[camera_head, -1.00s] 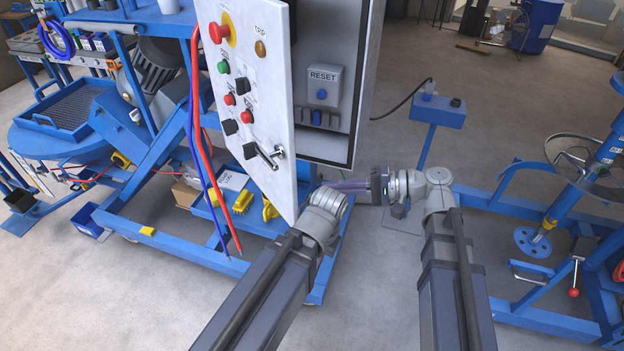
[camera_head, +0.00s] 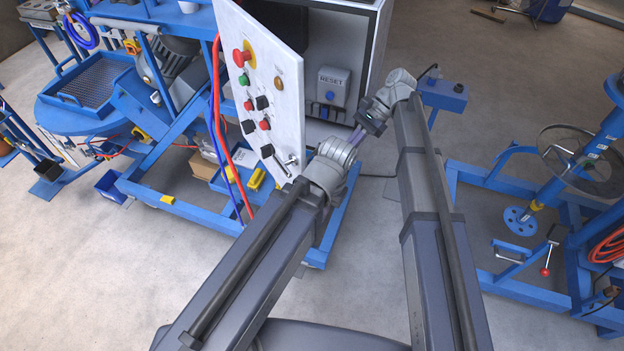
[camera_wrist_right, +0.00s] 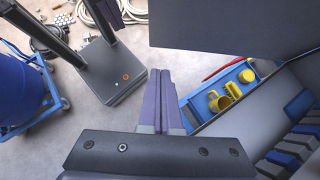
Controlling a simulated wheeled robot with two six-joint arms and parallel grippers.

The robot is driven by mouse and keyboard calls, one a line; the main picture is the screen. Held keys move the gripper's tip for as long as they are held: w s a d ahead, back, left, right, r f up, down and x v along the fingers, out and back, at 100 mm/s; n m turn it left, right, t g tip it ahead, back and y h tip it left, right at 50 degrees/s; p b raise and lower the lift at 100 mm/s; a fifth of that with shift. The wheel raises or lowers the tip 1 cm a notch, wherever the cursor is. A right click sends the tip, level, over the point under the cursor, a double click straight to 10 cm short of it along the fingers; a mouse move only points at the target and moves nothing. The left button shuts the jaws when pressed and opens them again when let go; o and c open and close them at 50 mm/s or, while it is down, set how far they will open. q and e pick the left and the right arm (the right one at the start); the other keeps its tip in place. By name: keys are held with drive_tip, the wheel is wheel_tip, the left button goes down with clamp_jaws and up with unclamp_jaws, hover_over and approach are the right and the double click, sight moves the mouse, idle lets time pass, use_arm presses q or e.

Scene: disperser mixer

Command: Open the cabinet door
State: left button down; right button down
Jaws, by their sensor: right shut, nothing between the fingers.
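The cabinet door (camera_head: 262,85) is a white panel with red, green, black and amber controls and a handle (camera_head: 285,163) near its lower right corner. It stands swung open to the left of the grey cabinet (camera_head: 376,50), whose inside with a RESET box (camera_head: 333,87) shows. My right gripper (camera_head: 355,140) is in front of the cabinet's lower opening, right of the door, its purple fingers pointing down-left. In the right wrist view its fingers (camera_wrist_right: 170,100) are together and empty. My left wrist is below the door's lower right corner; its gripper fingers are hidden.
A blue pedestal box (camera_head: 443,92) stands right of the cabinet. A blue frame with a handwheel (camera_head: 570,150) is at the right. Red and blue hoses (camera_head: 217,110) hang left of the door. Yellow items (camera_wrist_right: 225,98) lie on a blue shelf (camera_wrist_right: 199,106).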

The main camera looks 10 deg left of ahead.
drive_tip(key=s+a+r+b+x, duration=0.1)
drive_tip(key=r+b+x, duration=0.1)
drive_tip(key=b+x, duration=0.5)
drive_tip(key=shift+x, duration=3.15)
drive_tip(key=shift+s+a+r, duration=0.1)
drive_tip(key=shift+a+r, duration=0.05)
drive_tip(key=shift+r, duration=0.05)
